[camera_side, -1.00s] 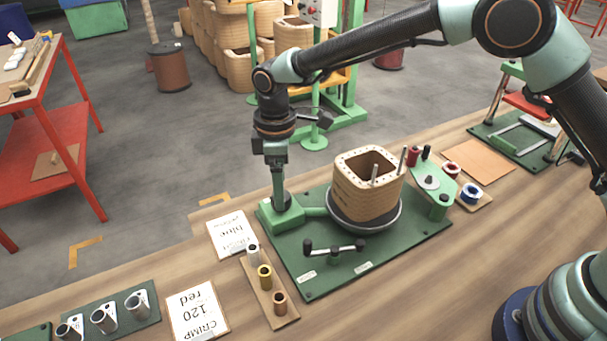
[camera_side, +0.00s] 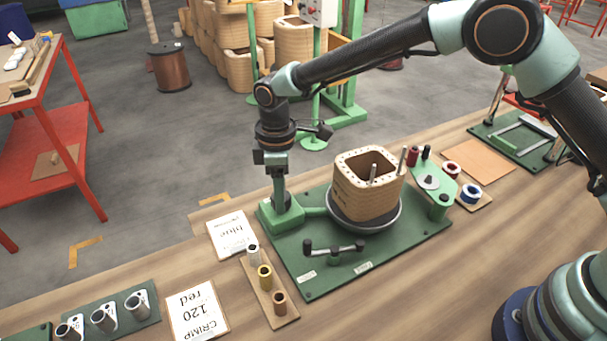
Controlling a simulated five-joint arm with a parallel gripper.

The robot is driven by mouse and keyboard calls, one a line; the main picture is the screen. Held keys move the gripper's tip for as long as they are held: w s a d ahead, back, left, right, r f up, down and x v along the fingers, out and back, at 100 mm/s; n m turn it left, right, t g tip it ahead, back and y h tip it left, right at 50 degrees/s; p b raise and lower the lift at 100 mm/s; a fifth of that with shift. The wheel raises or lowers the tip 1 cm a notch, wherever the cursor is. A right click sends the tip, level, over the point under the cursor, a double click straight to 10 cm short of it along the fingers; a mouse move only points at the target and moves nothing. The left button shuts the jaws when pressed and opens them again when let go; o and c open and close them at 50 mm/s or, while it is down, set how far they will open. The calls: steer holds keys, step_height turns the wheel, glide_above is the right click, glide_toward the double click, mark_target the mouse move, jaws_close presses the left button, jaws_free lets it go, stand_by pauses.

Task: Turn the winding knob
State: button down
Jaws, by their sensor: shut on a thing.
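My gripper (camera_side: 279,188) points straight down onto the green block (camera_side: 284,215) at the left corner of the green winding plate (camera_side: 310,275). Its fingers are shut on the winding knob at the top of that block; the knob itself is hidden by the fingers. A tan coil former (camera_side: 362,190) stands upright on a dark round turntable (camera_side: 368,224), right of my gripper and joined to the block by a green arm. A crank bar with black ends (camera_side: 333,251) sits in front of the turntable.
Spools (camera_side: 452,170) stand at the right of the plate. A wooden strip with small cups (camera_side: 265,274), printed cards (camera_side: 197,312) and a rack of metal tubes (camera_side: 104,318) lie at the front left. Bare bench lies at the front right.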

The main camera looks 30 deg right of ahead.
steer(key=m, duration=1.1)
stand_by(0.3)
steer(key=shift+w+r+m, duration=0.1)
steer(key=shift+m, duration=0.3)
steer(key=shift+c, duration=1.6)
jaws_free()
step_height(320, 180, up, 12)
